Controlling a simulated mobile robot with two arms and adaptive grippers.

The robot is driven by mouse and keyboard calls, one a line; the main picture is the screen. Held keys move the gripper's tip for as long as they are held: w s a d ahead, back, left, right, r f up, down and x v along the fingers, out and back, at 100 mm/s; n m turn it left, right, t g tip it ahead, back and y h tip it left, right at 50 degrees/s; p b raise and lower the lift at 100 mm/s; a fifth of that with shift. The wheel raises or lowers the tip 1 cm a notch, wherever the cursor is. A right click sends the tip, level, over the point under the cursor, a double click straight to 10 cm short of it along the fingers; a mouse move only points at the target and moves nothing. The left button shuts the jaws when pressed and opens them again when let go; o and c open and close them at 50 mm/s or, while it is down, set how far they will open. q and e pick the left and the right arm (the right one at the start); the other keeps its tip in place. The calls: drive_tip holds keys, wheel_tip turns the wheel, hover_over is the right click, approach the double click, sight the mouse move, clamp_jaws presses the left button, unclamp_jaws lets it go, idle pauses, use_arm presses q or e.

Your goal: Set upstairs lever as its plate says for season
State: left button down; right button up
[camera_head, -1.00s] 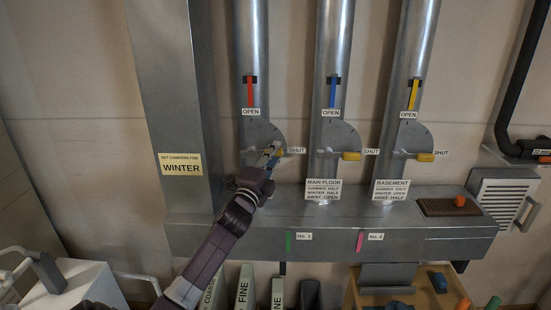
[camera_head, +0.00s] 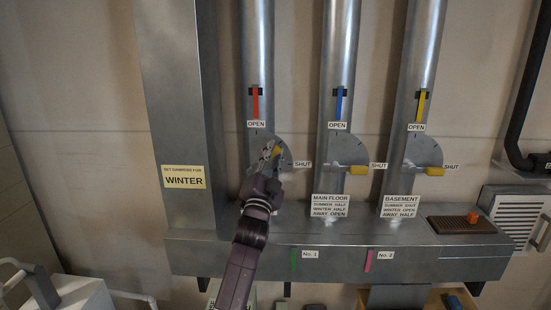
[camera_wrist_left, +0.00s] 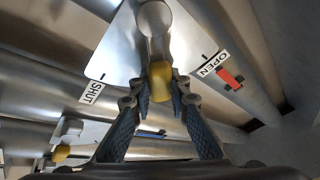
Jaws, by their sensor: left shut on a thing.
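The upstairs lever (camera_head: 276,151) is on the leftmost round duct, the one with the red tag (camera_head: 255,102). My left gripper (camera_head: 269,158) is shut on its yellow grip, which also shows between the fingers in the left wrist view (camera_wrist_left: 160,72). The lever points up and to the right, between the OPEN label (camera_head: 256,124) and the SHUT label (camera_head: 303,164). My arm hides the plate below this lever. The season sign (camera_head: 184,178) reads "set dampers for WINTER". My right gripper is not in view.
The main floor lever (camera_head: 357,170) and basement lever (camera_head: 435,171) stand level at SHUT on neighbouring ducts. Their plates (camera_head: 331,206) (camera_head: 400,206) sit below. A metal box (camera_head: 340,262) runs under the ducts, with a brown pad (camera_head: 455,226) on its right end.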

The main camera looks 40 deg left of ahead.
use_arm(q)
drive_tip(key=shift+r, duration=0.1)
idle(0.3)
drive_tip(key=c, duration=1.8)
unclamp_jaws()
drive_tip(key=v, duration=1.2)
